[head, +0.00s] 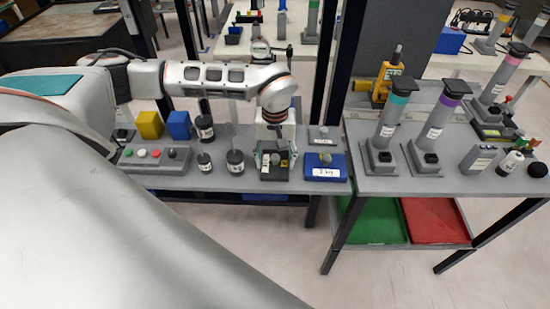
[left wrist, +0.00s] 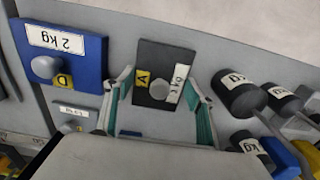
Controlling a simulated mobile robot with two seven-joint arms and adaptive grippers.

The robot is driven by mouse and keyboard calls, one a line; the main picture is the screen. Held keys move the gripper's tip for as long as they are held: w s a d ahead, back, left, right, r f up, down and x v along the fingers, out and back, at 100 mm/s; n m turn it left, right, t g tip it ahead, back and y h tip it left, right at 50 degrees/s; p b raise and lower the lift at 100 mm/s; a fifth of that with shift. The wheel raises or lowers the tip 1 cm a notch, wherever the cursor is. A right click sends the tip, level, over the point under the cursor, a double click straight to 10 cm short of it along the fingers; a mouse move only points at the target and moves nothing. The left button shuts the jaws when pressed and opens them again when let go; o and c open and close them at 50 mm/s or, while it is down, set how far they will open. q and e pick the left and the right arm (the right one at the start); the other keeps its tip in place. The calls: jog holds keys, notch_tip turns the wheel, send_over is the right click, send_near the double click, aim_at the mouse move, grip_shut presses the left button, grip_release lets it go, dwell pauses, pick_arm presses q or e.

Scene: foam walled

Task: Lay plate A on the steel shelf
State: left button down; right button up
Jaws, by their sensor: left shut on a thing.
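Plate A (left wrist: 151,94) is a dark, rectangular weight with a round knob, a yellow "A" tag and a white label. It also shows in the head view (head: 272,174), partly hidden under my left gripper (head: 272,158), at the front of the grey left bench. In the left wrist view, the fingers of my left gripper (left wrist: 160,98) stand at either side of plate A and are shut on it. I cannot tell whether the plate touches the bench. I cannot tell for sure which surface is the steel shelf. My right gripper is not in view.
A blue 2 kg plate (head: 325,172) and a small grey plate (head: 322,132) lie right of plate A. Black cylindrical weights (head: 235,163) stand left. The right bench (head: 375,188) holds tall cylinders (head: 391,118); green (head: 375,222) and red (head: 436,221) trays lie beneath.

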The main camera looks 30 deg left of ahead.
aim_at(275, 157)
pick_arm(q)
jog(key=c, duration=0.8)
grip_release()
notch_tip(275, 157, up, 12)
